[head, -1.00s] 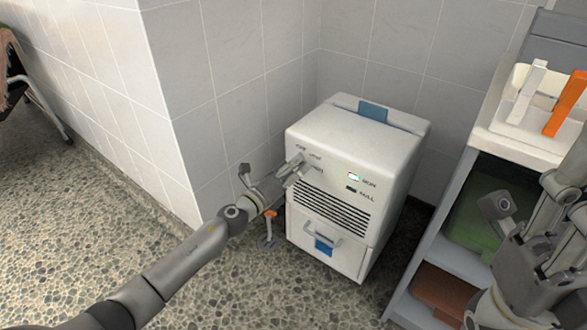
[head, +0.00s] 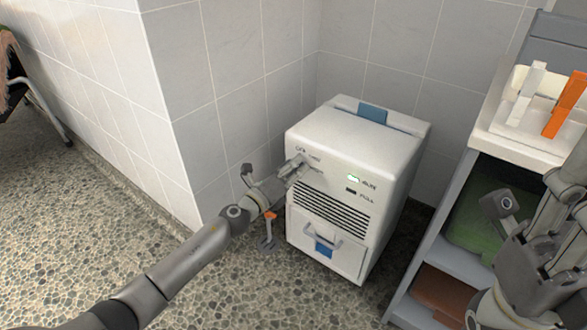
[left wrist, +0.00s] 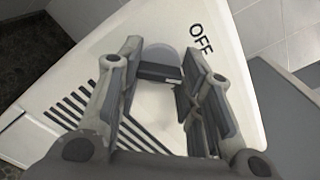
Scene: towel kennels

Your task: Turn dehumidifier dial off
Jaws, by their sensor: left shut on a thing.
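The white dehumidifier (head: 343,147) stands on the floor against the tiled wall. Its front has a lit green RUN lamp (head: 353,179) and a dark FULL lamp. My left gripper (head: 298,166) is at the upper left of the front, covering the dial there in the head view. In the left wrist view its fingers (left wrist: 160,75) are shut on the grey round dial (left wrist: 160,54), with the OFF label (left wrist: 201,40) just to the right. Which way the dial points cannot be made out. My right gripper (head: 512,218) is at the right, partly hidden by its own arm; its jaw state is unclear.
A grey shelf unit (head: 484,134) stands at the right, with a white tray (head: 506,112) holding a white and an orange item on top. Pebbled floor lies open at the left.

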